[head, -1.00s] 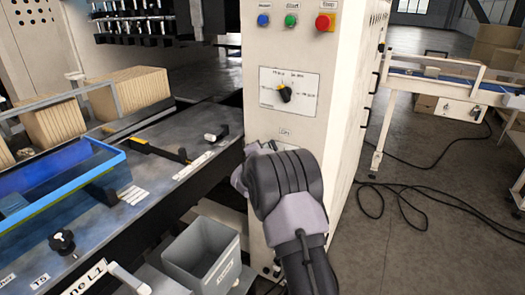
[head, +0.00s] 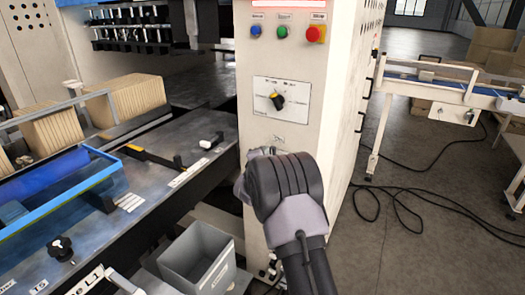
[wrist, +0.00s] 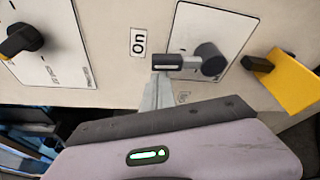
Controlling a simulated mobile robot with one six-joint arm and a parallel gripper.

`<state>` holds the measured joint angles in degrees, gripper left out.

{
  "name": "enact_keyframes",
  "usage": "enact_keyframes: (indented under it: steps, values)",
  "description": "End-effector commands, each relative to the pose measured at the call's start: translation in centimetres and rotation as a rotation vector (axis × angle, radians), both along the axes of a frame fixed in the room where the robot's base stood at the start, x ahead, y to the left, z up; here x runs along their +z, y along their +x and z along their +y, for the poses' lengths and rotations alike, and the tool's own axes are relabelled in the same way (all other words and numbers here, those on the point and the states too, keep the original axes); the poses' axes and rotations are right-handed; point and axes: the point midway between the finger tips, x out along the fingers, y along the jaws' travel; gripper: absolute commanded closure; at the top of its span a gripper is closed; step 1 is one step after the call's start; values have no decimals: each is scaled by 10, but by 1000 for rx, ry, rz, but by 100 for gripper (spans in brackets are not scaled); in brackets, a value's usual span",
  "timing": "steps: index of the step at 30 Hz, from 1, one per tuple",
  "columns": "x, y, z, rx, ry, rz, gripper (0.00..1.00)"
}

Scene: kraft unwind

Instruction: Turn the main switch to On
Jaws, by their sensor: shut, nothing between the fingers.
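The main switch (wrist: 209,61) shows in the wrist view as a dark round hub on a white plate. Its grey handle (wrist: 168,62) points left, toward the sideways "On" label (wrist: 138,43). My gripper (wrist: 158,82) is shut and empty, with its fingertips right at the handle's free end; I cannot tell if they touch. In the head view the "On" label (head: 279,138) is on the cream cabinet just above my gripper (head: 246,172), which hides most of the switch.
A selector knob (head: 277,101) sits higher on the cabinet, below blue, green and red buttons (head: 316,33). A yellow part (wrist: 292,82) with a black knob is right of the switch in the wrist view. A grey bin (head: 198,258) stands below, left of my arm.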

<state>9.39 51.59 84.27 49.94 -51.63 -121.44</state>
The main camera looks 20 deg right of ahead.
Motion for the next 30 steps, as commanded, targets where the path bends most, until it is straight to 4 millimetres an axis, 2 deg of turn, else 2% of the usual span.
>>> enact_keyframes:
  steps: [12,30]
  values:
    - [3,-9,-7,0,0,0,100]
    - [3,-10,-10,-2,0,0,100]
